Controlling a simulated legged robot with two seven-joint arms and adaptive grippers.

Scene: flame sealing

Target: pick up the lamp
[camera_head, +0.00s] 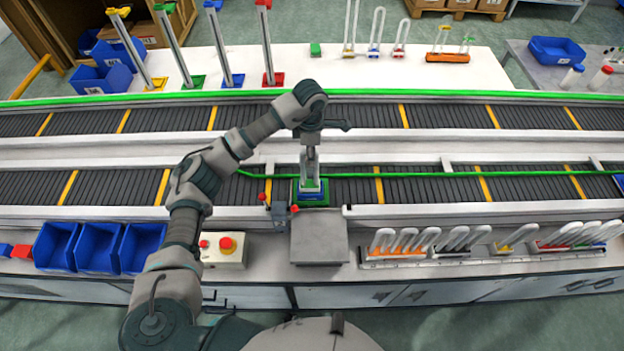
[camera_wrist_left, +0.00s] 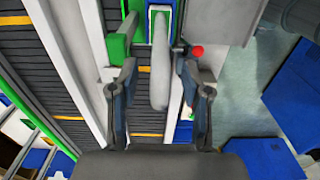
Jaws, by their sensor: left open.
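The lamp (camera_head: 303,172), a white looped tube, stands upright in a green and blue holder (camera_head: 311,198) on the near conveyor, in the middle of the head view. My left gripper (camera_head: 311,148) is directly above it, pointing down. In the left wrist view the lamp (camera_wrist_left: 159,75) lies between the two spread fingers of my left gripper (camera_wrist_left: 157,68), with visible gaps on both sides. The gripper is open and holds nothing. The arm's end partly hides the lamp's top in the head view. My right gripper is not in view.
A grey plate (camera_head: 319,249) and a box with a red button (camera_head: 226,244) sit on the near ledge. Racked white lamps (camera_head: 410,240) stand at right, blue bins (camera_head: 98,247) at left. Tall coloured posts (camera_head: 224,50) stand on the far table.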

